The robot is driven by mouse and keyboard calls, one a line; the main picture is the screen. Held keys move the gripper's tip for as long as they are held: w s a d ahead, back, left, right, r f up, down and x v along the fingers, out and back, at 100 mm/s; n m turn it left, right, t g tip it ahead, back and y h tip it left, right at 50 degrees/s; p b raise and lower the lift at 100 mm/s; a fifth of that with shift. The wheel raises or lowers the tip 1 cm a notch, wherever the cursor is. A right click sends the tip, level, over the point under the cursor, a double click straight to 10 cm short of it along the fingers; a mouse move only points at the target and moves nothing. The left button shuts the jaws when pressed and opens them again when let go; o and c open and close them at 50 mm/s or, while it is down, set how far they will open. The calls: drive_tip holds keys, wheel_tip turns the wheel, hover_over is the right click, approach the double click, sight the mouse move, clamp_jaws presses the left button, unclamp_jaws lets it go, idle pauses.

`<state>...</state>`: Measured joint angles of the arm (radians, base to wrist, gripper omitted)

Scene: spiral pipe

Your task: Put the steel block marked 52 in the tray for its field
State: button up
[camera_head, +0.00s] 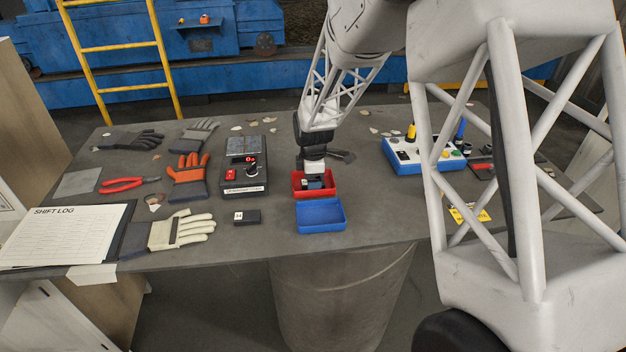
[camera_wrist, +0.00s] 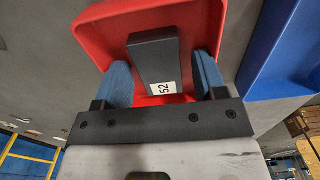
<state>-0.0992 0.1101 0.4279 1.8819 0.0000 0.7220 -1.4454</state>
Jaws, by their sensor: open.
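The dark steel block marked 52 (camera_wrist: 152,58) lies in the red tray (camera_wrist: 92,22), its white label facing my wrist camera. My gripper (camera_wrist: 163,72) is open, with one blue finger on each side of the block and small gaps showing. In the head view my gripper (camera_head: 315,182) reaches down into the red tray (camera_head: 299,190), and the block is mostly hidden there. The blue tray (camera_head: 320,214) is empty, just in front of the red one; part of it also shows in the wrist view (camera_wrist: 262,62).
Another dark labelled block (camera_head: 248,217) lies left of the blue tray. A device with a red display (camera_head: 243,168) stands left of the red tray. Gloves (camera_head: 180,231), red pliers (camera_head: 124,184) and a shift log (camera_head: 62,237) lie further left. A blue-white control box (camera_head: 422,155) stands at right.

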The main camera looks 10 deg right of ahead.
drive_tip(key=shift+r, duration=0.15)
wheel_tip(320, 180, up, 12)
idle(0.7)
idle(0.5)
drive_tip(key=shift+s+r, duration=0.1)
drive_tip(key=s+d+r+m+t, duration=0.15)
drive_tip(key=s+r+m, duration=0.3)
drive_tip(key=s, duration=0.45)
drive_tip(key=s+d+r+m, duration=0.35)
drive_tip(key=s+r, duration=0.25)
drive_tip(key=s, duration=0.4)
drive_tip(key=s+d+m+t, duration=0.1)
drive_tip(key=s+m, duration=0.8)
drive_tip(key=s, duration=1.2)
drive_tip(key=shift+d+m, duration=0.4)
drive_tip(key=shift+d, duration=0.25)
